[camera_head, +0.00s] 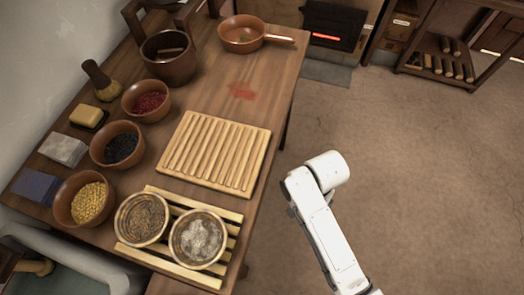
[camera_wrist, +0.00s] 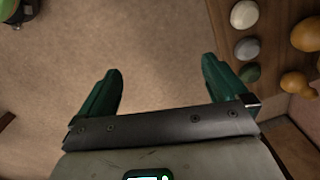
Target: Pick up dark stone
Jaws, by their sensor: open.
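Three rounded stones lie in a row on a wooden surface at the right of the wrist view: a pale stone (camera_wrist: 244,14), a grey stone (camera_wrist: 247,48) and a dark green stone (camera_wrist: 249,73). The dark green one is the darkest and is partly covered by my gripper's right finger. I cannot tell surely which is the dark stone. My gripper (camera_wrist: 161,78) is open and empty, its green fingers wide apart over bare floor, left of the stones. In the head view only my white arm shows, beside the table; neither gripper nor stones can be made out.
In the wrist view, orange gourds (camera_wrist: 298,84) lie right of the stones. In the head view, the long table (camera_head: 205,88) holds bowls, a ribbed board (camera_head: 214,152) and a slatted rack (camera_head: 163,258). The floor (camera_head: 430,180) at right is clear.

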